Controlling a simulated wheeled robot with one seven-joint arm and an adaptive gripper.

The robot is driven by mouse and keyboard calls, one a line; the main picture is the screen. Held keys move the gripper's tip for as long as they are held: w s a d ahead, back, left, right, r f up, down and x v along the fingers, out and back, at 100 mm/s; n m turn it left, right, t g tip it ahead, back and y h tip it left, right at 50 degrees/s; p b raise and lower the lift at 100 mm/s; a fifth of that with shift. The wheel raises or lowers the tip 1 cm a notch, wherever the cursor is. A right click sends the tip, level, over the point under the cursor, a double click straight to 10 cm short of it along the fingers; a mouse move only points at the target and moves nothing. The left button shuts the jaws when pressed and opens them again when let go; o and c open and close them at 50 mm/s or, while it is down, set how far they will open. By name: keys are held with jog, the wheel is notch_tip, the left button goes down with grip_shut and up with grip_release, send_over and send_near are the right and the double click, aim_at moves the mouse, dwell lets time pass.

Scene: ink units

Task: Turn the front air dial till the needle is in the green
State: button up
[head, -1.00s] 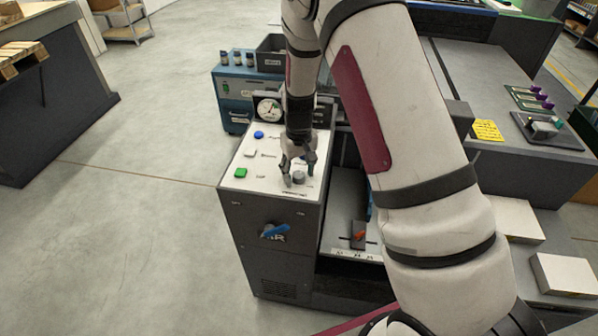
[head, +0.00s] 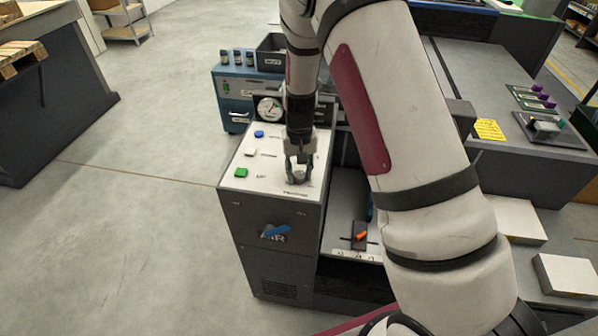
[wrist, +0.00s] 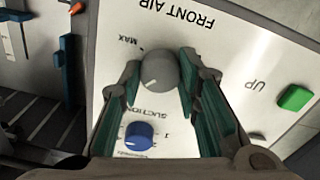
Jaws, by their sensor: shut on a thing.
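The front air dial is a round grey knob (wrist: 158,70) on the white sloping panel (head: 262,180), below the printed words FRONT AIR in the wrist view. In the head view the knob (head: 299,177) is partly covered by my fingers. My gripper (head: 298,174) comes down from above, with its two teal-padded fingers (wrist: 160,78) on either side of the knob, shut on it. The gauge (head: 269,108) is a white round face with a dark needle at the back of the panel. It is too small to tell which zone the needle is in.
A blue knob (wrist: 140,135) marked SUCTION and a green button (wrist: 295,97) marked UP sit near the dial. A blue lever (head: 275,231) sticks out from the cabinet front. An orange-tipped lever (head: 360,236) stands to the right. Grey floor is free at left.

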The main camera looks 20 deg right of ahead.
aim_at(299, 174)
jog(key=shift+m, duration=0.3)
jog(key=o, duration=1.1)
jog(key=shift+o, duration=0.2)
notch_tip(299, 174, up, 12)
dwell(1.6)
